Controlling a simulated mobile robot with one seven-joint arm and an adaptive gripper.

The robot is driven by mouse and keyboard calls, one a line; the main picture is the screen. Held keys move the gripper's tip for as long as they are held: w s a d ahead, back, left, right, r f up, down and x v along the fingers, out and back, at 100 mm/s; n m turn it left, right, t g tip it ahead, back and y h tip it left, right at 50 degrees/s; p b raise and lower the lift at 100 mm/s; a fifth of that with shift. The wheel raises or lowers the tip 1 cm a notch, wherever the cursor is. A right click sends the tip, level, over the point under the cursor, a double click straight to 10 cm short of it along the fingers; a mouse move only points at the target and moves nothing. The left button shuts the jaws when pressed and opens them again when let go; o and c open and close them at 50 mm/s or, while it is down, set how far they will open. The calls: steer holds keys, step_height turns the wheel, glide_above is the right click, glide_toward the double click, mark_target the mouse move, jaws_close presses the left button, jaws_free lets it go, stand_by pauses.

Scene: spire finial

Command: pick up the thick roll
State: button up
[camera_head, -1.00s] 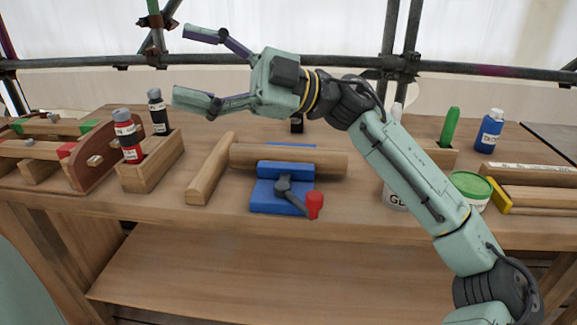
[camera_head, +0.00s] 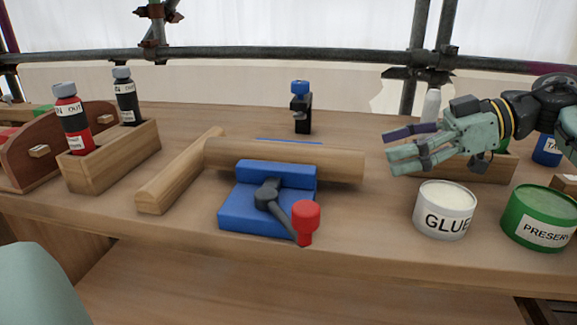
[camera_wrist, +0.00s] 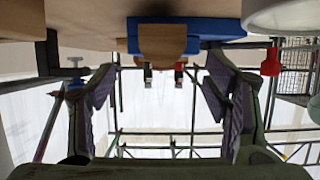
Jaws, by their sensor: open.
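The thick roll appears to be the round wooden cylinder (camera_head: 335,163). It lies sideways across the top of a blue vise (camera_head: 262,216), whose blue upper block partly hides its front. In the wrist view, which looks upside down, the roll's round end (camera_wrist: 162,43) shows at top centre, framed by blue vise parts (camera_wrist: 200,28). My gripper (camera_head: 391,150) is open and empty, to the right of the roll's right end, with its fingers pointing left towards it. In the wrist view its two purple-padded fingers (camera_wrist: 160,82) are wide apart, with the roll's end above and between them.
A squared wooden bar (camera_head: 180,170) lies left of the roll. A wooden box (camera_head: 110,158) holds red and black bottles. A glue pot (camera_head: 444,212) and a green preservative can (camera_head: 541,218) stand below my gripper. A red-knobbed lever (camera_head: 305,220) juts from the vise.

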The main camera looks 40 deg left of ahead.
mark_target(343, 162)
steer(key=x, duration=0.4)
steer(key=shift+s, duration=0.15)
steer(key=b+x, duration=0.1)
steer(key=x, duration=0.4)
steer(key=shift+s+a+f, duration=0.15)
steer(key=shift+f, duration=0.05)
steer(key=shift+c, duration=0.6)
steer(key=c, duration=1.3)
steer(key=shift+c, duration=0.5)
steer(key=shift+r, duration=0.1)
